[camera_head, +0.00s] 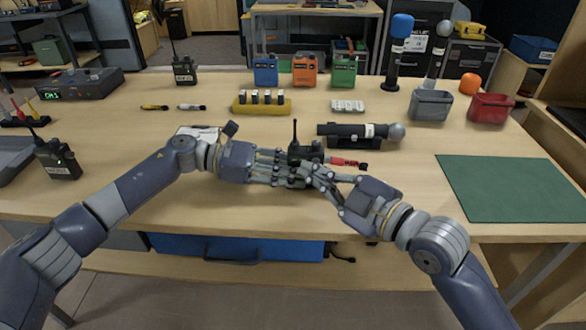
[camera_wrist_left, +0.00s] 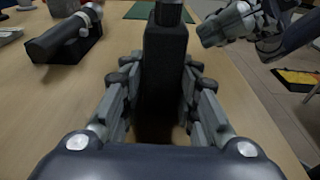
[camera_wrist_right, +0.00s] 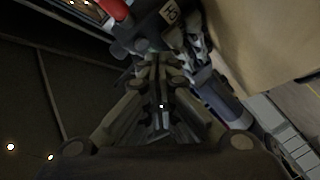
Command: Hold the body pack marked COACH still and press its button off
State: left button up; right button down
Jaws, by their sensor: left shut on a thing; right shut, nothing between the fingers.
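A black body pack (camera_head: 305,151) with an upright antenna is above the front middle of the table. My left gripper (camera_head: 290,169) is shut on it, with a finger on each side of the black body pack in the left wrist view (camera_wrist_left: 165,65). My right gripper (camera_head: 318,173) is shut and empty, its tips close to the pack's near side. In the right wrist view the closed fingertips (camera_wrist_right: 158,62) are just below the pack, whose small tan label (camera_wrist_right: 170,12) is too unclear to read. Contact cannot be told, and the button is not visible.
A red plug (camera_head: 348,162) lies right of the pack, with a microphone in a black cradle (camera_head: 355,136) behind. Other body packs stand at left (camera_head: 57,158) and back left (camera_head: 184,71). A green mat (camera_head: 505,188) lies clear at right.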

jog(key=shift+s, duration=3)
pick_arm(q)
jog(key=o, duration=1.2)
